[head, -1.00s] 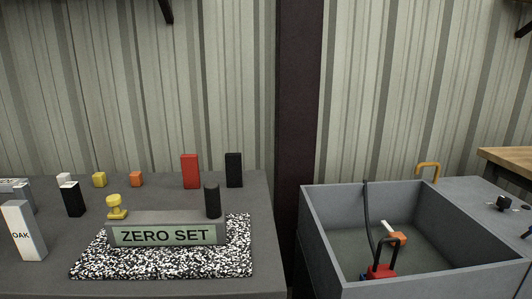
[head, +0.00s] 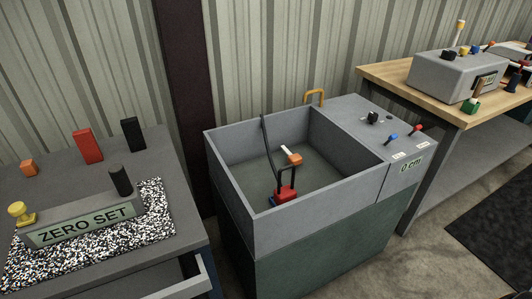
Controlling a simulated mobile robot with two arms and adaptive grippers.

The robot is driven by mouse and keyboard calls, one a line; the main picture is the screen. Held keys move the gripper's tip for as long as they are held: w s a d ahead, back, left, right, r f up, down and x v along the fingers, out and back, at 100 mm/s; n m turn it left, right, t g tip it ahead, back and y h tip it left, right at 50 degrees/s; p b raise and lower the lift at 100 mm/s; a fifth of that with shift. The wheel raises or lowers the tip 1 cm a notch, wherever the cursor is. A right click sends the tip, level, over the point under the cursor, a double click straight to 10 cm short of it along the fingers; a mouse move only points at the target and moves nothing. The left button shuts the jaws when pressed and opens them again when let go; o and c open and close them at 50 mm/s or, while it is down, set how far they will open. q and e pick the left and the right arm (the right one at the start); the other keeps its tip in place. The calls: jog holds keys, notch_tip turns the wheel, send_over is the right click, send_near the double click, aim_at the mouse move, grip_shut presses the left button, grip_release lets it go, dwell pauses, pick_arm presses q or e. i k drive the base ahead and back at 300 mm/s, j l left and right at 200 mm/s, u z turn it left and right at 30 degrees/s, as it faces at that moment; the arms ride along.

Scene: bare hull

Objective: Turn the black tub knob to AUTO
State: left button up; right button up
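The grey tub (head: 297,230) stands in the middle of the head view, with a flat panel (head: 350,113) along its right side. A small black knob (head: 372,117) sits on this panel near the back. Its pointer direction and any AUTO marking are too small to read. A blue lever (head: 391,138) and a red lever (head: 416,129) are in front of it, above small white labels. A display on the front reads "0 cm" (head: 410,166). Neither of my grippers is in view.
A red device with a black handle (head: 286,190) and an orange-and-white piece (head: 293,156) are in the basin. A grey table (head: 100,160) with a ZERO SET block (head: 85,226) is at left. A wooden bench (head: 395,78) with a grey box (head: 445,78) stands at right. Floor is open at front right.

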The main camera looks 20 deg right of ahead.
aim_at(372, 117)
jog(key=z, duration=1.45)
jog(key=i+l+u, duration=0.15)
jog(key=u, duration=0.45)
jog(key=i+l+u, duration=0.15)
jog(key=l, duration=0.25)
jog(key=i+l+u, duration=0.2)
jog(key=l, duration=0.2)
jog(key=l+u, duration=0.15)
jog(key=l, duration=0.25)
jog(key=i+l+u, duration=0.2)
jog(key=l, duration=0.25)
jog(key=k+j, duration=0.05)
